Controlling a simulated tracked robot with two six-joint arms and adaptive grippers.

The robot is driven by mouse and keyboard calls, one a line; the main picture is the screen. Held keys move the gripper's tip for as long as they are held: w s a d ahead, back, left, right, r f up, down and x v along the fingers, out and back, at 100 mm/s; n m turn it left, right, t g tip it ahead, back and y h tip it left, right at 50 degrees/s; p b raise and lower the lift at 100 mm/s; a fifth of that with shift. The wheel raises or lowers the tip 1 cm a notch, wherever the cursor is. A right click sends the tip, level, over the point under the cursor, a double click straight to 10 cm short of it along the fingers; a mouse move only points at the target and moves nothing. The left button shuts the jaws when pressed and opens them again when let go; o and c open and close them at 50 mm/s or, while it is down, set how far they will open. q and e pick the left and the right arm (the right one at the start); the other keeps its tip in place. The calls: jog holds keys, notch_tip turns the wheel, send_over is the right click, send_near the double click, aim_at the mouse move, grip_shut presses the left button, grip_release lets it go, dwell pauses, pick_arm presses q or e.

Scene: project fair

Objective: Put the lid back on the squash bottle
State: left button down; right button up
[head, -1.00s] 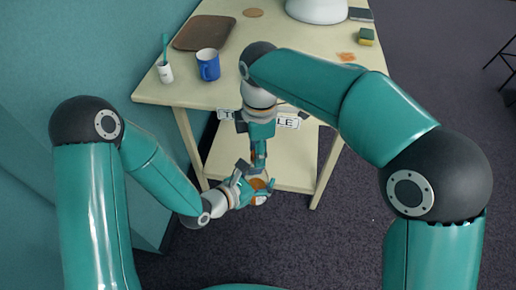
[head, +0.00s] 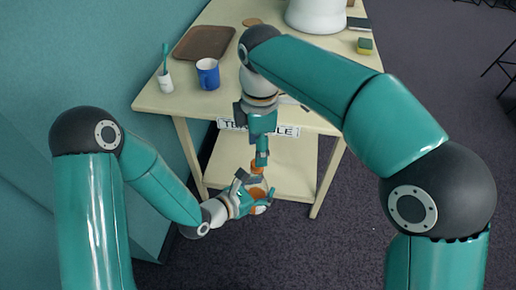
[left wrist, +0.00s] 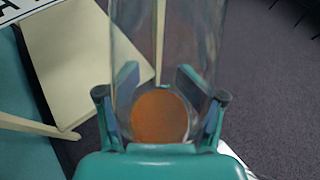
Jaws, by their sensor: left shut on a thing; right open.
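My left gripper (head: 254,200) is shut on the clear squash bottle (head: 258,193), in front of the table. In the left wrist view the see-through bottle (left wrist: 160,45) stands between the two fingers (left wrist: 160,100), with a round orange patch of squash (left wrist: 159,118) showing in it. My right gripper (head: 262,160) is open and points down, just above the bottle's top. A small orange-brown spot shows at its fingertips; I cannot tell if it is the lid. The lid is not clearly seen anywhere.
The cream table (head: 152,102) has a lower shelf (head: 290,180) behind my grippers.

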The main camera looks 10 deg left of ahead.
jog(key=shift+o, duration=0.2)
jog(key=o, duration=0.5)
jog(key=shift+w+d+r, duration=0.1)
jog(key=shift+w+r, duration=0.05)
jog(key=shift+r, duration=2.8)
jog(key=shift+w+r, duration=0.1)
jog(key=shift+r, duration=2.85)
